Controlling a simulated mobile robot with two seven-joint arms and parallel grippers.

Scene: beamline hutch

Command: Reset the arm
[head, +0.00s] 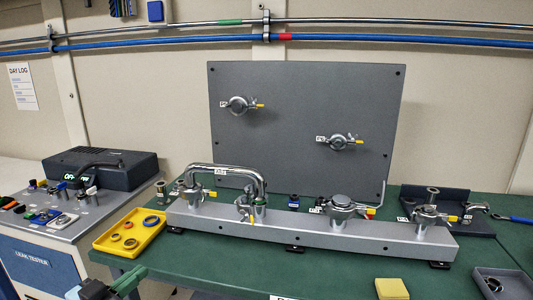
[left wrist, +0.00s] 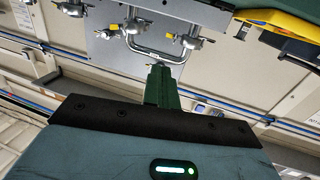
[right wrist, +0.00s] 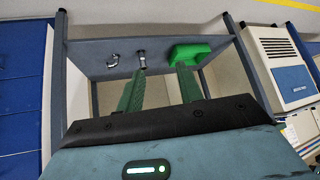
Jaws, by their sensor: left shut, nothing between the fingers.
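My left gripper (head: 132,278) is at the lower left of the head view, in front of the green bench edge. Its green fingers are together and empty in the left wrist view (left wrist: 160,84). My right gripper (right wrist: 161,72) is outside the head view. In the right wrist view its two green fingers stand apart with nothing between them. It faces a grey shelf frame, and I cannot tell how far away that is.
The green bench (head: 340,270) carries a grey rail (head: 310,232) with clamped fittings, a yellow tray (head: 105,243) and a yellow block (head: 391,289). A leak tester (head: 45,255) stands left. In the right wrist view, a shelf (right wrist: 100,72) holds a green object (right wrist: 188,53).

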